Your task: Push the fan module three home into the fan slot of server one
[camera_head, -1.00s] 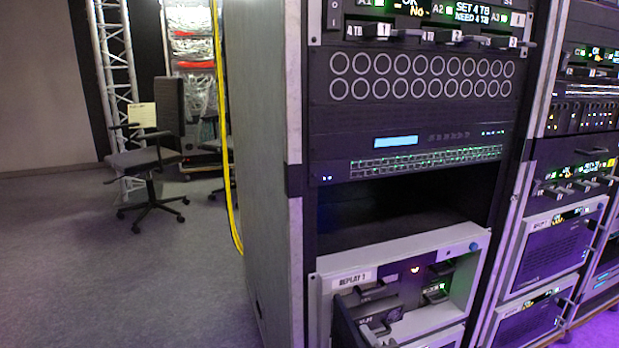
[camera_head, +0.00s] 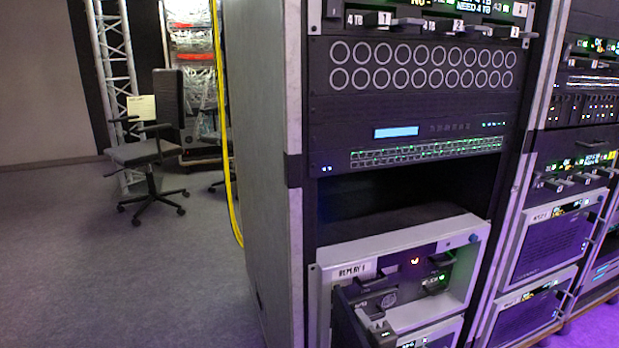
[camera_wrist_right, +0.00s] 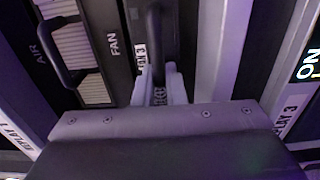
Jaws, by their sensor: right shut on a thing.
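Server one, the pale grey-framed unit (camera_head: 455,258) labelled REPLAY 1, sits low in the near rack in the head view. Its recessed front shows dark modules and small green and red lights. My right gripper (camera_head: 375,322) is at the lower left of this recess. In the wrist view my right gripper (camera_wrist_right: 160,90) is shut on the dark handle of fan module three (camera_wrist_right: 141,58), which carries a small white label. The module is at the bay marked FAN. How deep it sits cannot be told. My left gripper is not in view.
A black-handled air filter panel (camera_wrist_right: 75,45) stands beside the fan bay in the wrist view. A dark empty rack gap (camera_head: 400,195) is above server one. A second rack (camera_head: 550,240) stands to the right. Open floor and a chair (camera_head: 150,150) are at left.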

